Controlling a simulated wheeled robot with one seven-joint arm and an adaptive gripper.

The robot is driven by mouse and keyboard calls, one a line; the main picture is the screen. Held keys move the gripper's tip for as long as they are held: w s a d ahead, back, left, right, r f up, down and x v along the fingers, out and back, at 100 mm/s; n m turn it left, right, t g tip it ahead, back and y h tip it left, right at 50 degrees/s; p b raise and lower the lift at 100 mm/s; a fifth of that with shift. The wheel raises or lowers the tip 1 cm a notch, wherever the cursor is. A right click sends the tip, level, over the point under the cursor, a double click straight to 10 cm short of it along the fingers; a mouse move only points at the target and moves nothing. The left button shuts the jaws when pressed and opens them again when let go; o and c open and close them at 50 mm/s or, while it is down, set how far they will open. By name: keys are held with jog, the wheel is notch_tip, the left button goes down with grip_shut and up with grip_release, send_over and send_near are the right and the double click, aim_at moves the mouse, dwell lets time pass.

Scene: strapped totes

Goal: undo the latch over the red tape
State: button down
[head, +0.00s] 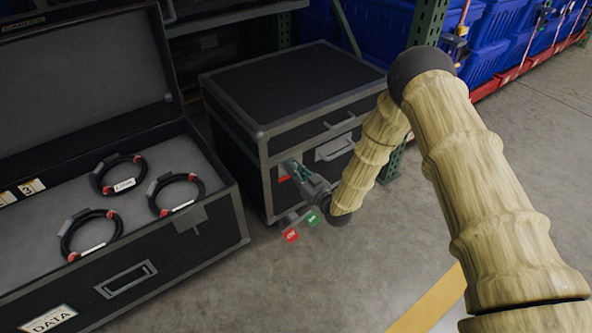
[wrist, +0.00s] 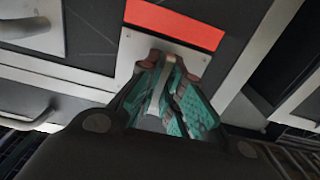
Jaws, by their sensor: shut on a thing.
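A closed black case (head: 300,85) with grey metal edging stands on the floor in the head view. A strip of red tape (head: 284,178) is on its front, partly hidden by my gripper (head: 296,171). In the wrist view the red tape (wrist: 175,22) lies next to a pale metal latch plate (wrist: 185,55). My gripper (wrist: 165,90), with teal finger pads, is shut on the latch's pale lever (wrist: 155,98), which shows between the fingers. The fingers cover much of the latch, so whether it is fastened cannot be told.
An open black case (head: 215,235) with several cable coils stands at the left. Red (head: 291,235) and green (head: 312,219) tags show below my gripper. Open floor lies at the right.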

jog(key=shift+w+d, duration=0.1)
jog(key=shift+d, duration=0.1)
jog(key=c, duration=1.6)
grip_release()
jog(key=shift+a, duration=0.1)
jog(key=v, duration=1.2)
jog(key=shift+f, duration=0.1)
